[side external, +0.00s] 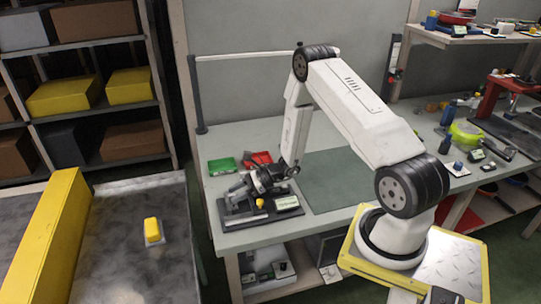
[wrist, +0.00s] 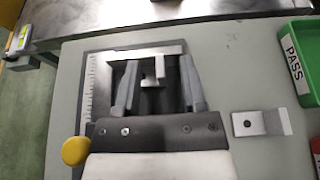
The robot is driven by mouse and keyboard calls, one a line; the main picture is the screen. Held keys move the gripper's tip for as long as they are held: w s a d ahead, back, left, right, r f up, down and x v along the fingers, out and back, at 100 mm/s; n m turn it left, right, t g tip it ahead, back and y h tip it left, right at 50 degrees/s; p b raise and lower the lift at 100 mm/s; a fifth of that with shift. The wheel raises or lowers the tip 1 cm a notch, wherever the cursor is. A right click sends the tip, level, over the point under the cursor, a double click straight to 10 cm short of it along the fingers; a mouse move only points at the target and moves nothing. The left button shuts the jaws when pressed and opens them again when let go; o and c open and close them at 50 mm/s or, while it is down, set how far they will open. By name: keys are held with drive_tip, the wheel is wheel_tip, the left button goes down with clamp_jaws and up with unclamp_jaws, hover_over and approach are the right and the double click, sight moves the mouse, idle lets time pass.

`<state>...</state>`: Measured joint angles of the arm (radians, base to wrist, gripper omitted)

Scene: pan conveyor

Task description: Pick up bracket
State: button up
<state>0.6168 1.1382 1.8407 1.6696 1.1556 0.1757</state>
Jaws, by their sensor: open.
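My gripper (wrist: 158,66) is open, with its two grey fingers apart in the wrist view. A light grey, stepped metal piece (wrist: 153,72), which looks like the bracket, shows between the fingers; I cannot tell whether either finger touches it. It lies within a dark-framed fixture (wrist: 92,78) with a scale along its left side. In the side view my gripper (side external: 240,190) is low over the black fixture base (side external: 236,218) on the bench, and hides the bracket there. A second metal piece with a hole (wrist: 262,123) lies on the bench to the right in the wrist view.
A green tray marked PASS (wrist: 300,62) is at the right in the wrist view, beside a red tray (side external: 262,157). A yellow knob (wrist: 76,151) stands at the fixture's lower left. The green mat (side external: 335,178) is clear.

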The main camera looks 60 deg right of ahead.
clamp_jaws()
drive_tip(key=shift+r, duration=0.2)
idle(0.3)
wheel_tip(320, 180, up, 10)
drive_tip(key=shift+f, duration=0.2)
idle(0.5)
idle(0.5)
